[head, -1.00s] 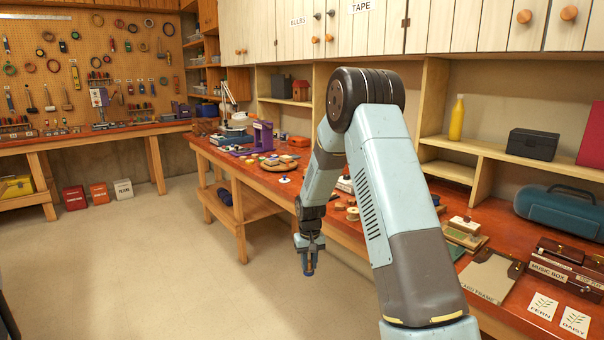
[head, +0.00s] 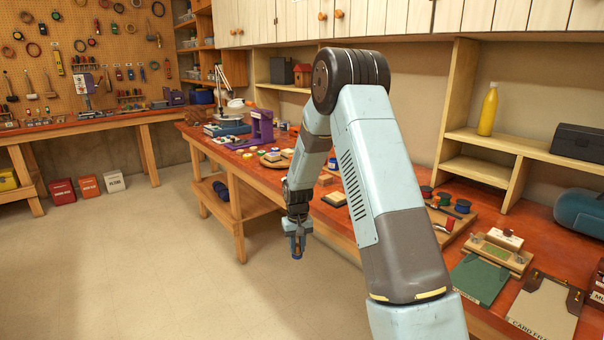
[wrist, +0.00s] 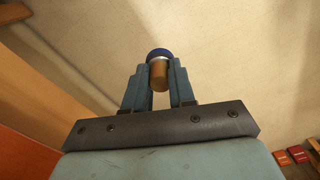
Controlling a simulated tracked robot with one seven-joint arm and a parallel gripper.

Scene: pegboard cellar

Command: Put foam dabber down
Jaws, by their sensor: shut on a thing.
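My gripper (head: 298,243) hangs in front of the long workbench's front edge, above the open floor. It is shut on the foam dabber (wrist: 158,69), which shows in the wrist view as a brown cylinder with a dark blue end, held between the two fingertips. In the head view only a small blue tip of the dabber (head: 297,255) shows below the fingers. The dabber touches no surface; pale floor lies behind it in the wrist view.
The long workbench (head: 215,150) runs along the right. It holds a purple stand (head: 262,128), several spools (head: 462,206), a green mat (head: 480,280) and a card frame (head: 545,310). A yellow bottle (head: 488,110) stands on the shelf. The floor (head: 130,270) at left is clear.

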